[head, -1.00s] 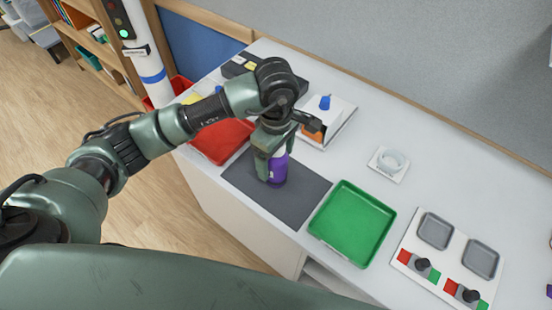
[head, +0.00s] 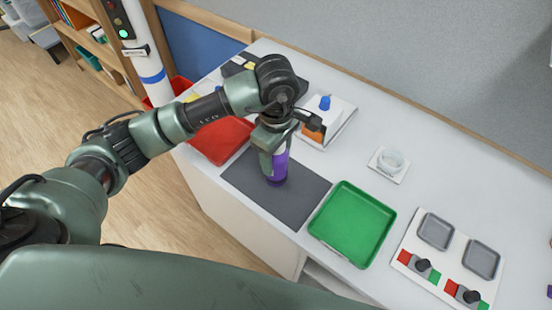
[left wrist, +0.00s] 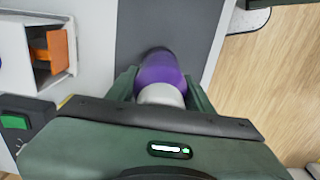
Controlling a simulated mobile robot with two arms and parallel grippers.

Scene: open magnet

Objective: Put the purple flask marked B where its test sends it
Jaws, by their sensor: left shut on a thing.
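The purple flask (head: 279,169) stands upright on or just above the dark grey mat (head: 305,200); I cannot tell whether it touches. My left gripper (head: 274,160) comes down over it and is shut on it. In the left wrist view the flask's purple body and pale top (left wrist: 161,80) sit between my fingers. No letter B is readable on it. My right gripper does not show.
A green tray (head: 352,252) lies right of the mat, a red tray (head: 222,142) to its left. Behind stand a white device with a blue knob (head: 325,103) and a small dish (head: 391,160). A panel with two grey pans (head: 435,231) is at right. A pole with a green light (head: 124,34) rises at left.

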